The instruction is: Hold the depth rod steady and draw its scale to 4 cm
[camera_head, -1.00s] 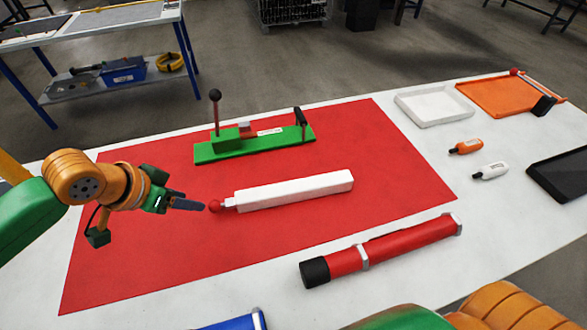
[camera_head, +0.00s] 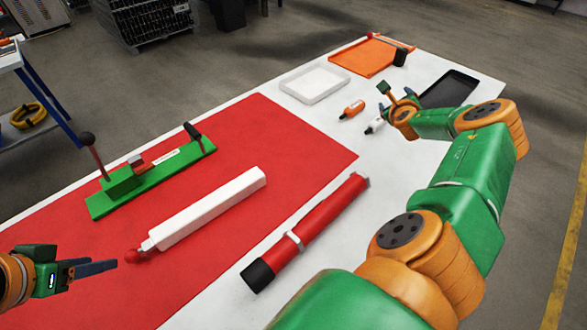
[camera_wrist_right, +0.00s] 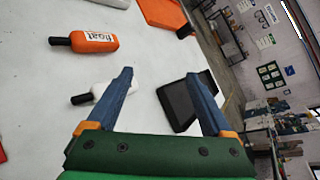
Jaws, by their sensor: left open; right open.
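A long white square bar with a red ball knob (camera_head: 133,256) at its near left end, which I take to be the depth rod (camera_head: 205,209), lies on the red mat (camera_head: 300,135). No scale marks are legible on it. My left gripper (camera_head: 112,266) is open and empty, just left of the knob with a small gap. Its two fingers overlap in this view. My right gripper (camera_head: 398,92) is open and empty at the table's right side, above the white bottle and near the black tablet. Its fingers (camera_wrist_right: 160,75) show apart in the right wrist view.
A green fixture (camera_head: 150,180) with upright levers stands behind the bar. A red tube with a black cap (camera_head: 310,232) lies in front. An orange bottle (camera_head: 352,109), white bottle (camera_head: 374,125), black tablet (camera_head: 449,89), white tray (camera_head: 314,84) and orange tray (camera_head: 365,57) occupy the right.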

